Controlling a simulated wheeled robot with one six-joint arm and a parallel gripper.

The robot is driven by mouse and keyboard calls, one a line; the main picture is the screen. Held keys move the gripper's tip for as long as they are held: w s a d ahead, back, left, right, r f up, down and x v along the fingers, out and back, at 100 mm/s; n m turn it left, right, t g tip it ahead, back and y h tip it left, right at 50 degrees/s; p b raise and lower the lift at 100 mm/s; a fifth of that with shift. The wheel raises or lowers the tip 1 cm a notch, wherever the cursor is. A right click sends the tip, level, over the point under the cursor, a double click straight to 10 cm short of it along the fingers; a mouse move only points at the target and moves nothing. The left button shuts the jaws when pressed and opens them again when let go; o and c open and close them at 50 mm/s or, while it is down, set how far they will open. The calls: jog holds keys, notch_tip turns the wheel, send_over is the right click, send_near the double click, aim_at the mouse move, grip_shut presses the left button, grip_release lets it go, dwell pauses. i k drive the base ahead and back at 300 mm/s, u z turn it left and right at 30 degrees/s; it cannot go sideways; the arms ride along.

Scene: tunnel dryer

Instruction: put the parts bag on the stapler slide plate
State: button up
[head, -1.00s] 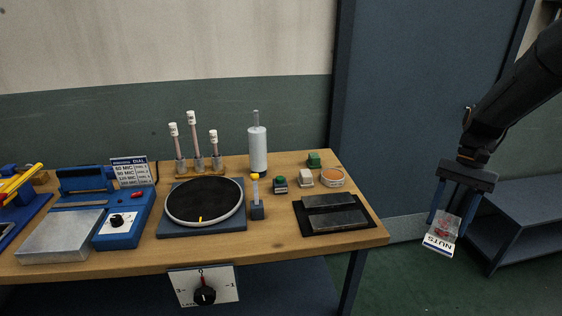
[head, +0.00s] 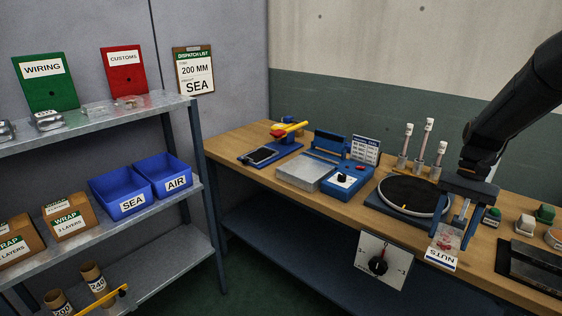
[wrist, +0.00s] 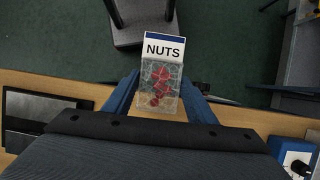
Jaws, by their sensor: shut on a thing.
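The parts bag (head: 447,240) is a small clear bag of red pieces with a white NUTS label. It hangs label-down in my gripper (head: 452,226), in front of the bench's front edge. The wrist view shows the bag (wrist: 161,88) between the two blue fingers (wrist: 160,100). What looks like the stapler (head: 290,130), blue with a yellow handle, stands at the bench's far left end. Its dark slide plate (head: 262,155) lies on a blue base at the front and looks bare. My gripper is well to the right of it.
A blue sealer (head: 345,181) with a silver plate (head: 303,173) and a round dark turntable (head: 412,196) stand between stapler and gripper. A dial panel (head: 383,262) hangs on the bench front. A shelf (head: 150,113) with blue bins (head: 122,192) is left.

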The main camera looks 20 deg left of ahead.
aim_at(259, 156)
jog(key=u, duration=1.25)
jog(key=i, duration=1.4)
